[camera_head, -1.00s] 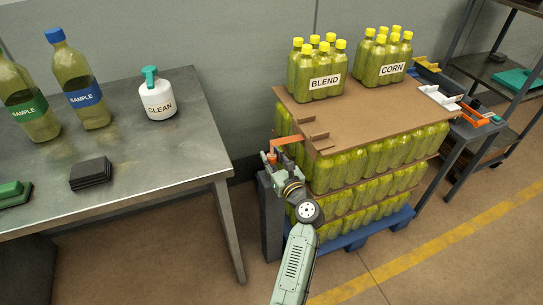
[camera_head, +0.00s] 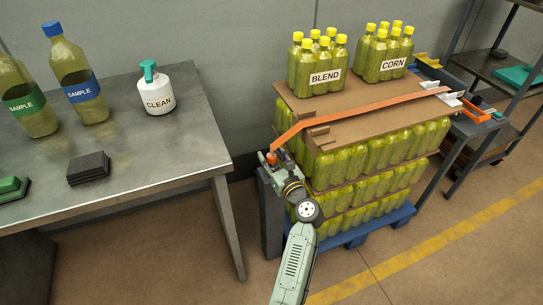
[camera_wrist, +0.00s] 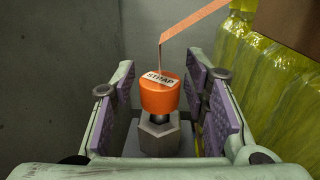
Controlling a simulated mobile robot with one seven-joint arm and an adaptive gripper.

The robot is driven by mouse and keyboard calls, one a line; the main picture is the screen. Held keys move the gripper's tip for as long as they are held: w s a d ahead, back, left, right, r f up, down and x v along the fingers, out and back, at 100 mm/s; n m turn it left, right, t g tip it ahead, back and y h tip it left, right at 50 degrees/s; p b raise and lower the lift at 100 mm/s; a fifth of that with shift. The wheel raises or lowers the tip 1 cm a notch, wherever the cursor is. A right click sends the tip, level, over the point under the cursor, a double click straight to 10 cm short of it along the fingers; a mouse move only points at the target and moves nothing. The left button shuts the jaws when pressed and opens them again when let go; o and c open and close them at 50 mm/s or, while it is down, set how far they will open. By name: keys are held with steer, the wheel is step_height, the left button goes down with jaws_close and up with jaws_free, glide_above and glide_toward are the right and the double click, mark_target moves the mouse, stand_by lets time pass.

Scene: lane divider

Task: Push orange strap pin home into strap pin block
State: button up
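The orange strap pin (camera_wrist: 158,95), labelled STRAP, stands upright in the wrist view. A short dark stem shows between its orange head and the grey hexagonal strap pin block (camera_wrist: 159,138) below it. The orange strap rises from the pin's top. My gripper (camera_wrist: 160,100) is open, with its purple-padded fingers on both sides of the pin and a gap at each side. In the head view my gripper (camera_head: 270,160) is at the left corner of the pallet load, around the pin (camera_head: 271,157). The block is hidden there by my gripper.
The orange strap (camera_head: 370,107) runs across the cardboard sheet (camera_head: 350,126) to a white bracket (camera_head: 447,97) at right. Two bottle packs, BLEND (camera_head: 316,72) and CORN (camera_head: 388,58), stand on the sheet behind the strap. A metal table (camera_head: 190,115) stands at left.

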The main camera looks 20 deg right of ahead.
steer(key=shift+o, duration=0.5)
steer(key=shift+s, duration=0.15)
steer(key=s+d, duration=0.1)
steer(key=s, duration=1)
steer(key=shift+s, duration=0.35)
steer(key=shift+d, duration=0.1)
